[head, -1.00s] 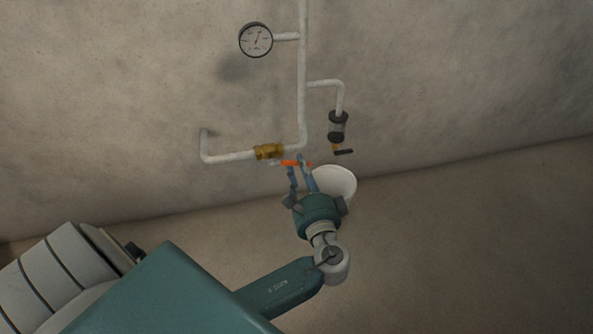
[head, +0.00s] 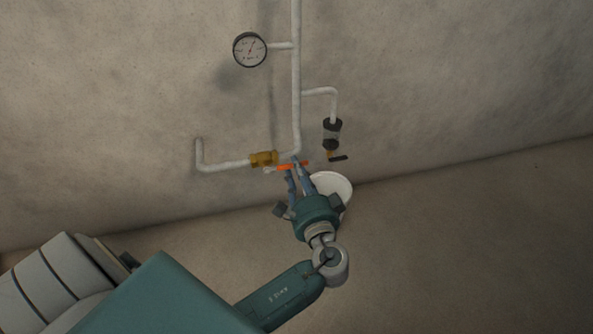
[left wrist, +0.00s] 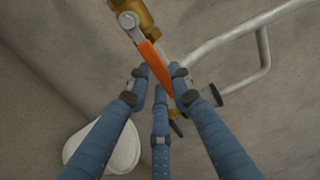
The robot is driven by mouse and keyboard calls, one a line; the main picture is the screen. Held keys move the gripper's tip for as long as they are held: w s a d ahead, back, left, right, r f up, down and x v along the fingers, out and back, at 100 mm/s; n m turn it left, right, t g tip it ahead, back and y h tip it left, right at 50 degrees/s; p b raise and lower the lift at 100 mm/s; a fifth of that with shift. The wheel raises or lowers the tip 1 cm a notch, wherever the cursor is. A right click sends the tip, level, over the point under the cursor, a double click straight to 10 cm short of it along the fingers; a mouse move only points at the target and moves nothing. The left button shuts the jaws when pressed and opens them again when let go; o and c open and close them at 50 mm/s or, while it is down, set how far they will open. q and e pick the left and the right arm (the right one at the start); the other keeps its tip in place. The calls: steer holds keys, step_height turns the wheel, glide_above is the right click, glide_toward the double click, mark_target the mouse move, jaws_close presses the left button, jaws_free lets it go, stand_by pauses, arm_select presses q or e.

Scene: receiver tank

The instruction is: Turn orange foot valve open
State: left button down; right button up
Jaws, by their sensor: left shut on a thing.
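The orange foot valve has a brass body (head: 264,158) on the white pipe low on the wall, and an orange lever (head: 288,166). In the left wrist view the orange lever (left wrist: 153,64) runs from a grey pivot below the brass body (left wrist: 142,10) down between my fingers. My left gripper (head: 296,166) is shut on the orange lever, with blue fingers on both sides of it; it also shows in the left wrist view (left wrist: 160,82). The lever's far tip is partly hidden by the fingers. My right gripper is not in view.
A pressure gauge (head: 250,50) sits on the upper pipe. A second branch carries a dark fitting (head: 332,133) with a small black-handled valve (head: 338,157) at right. A white bucket (head: 333,185) stands below, partly behind my left gripper. The floor at right is clear.

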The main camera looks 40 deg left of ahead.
arm_select(q)
steer(key=c, duration=1.5)
jaws_free()
steer(key=shift+a, duration=0.1)
steer(key=shift+s, duration=0.1)
steer(key=v, duration=1.2)
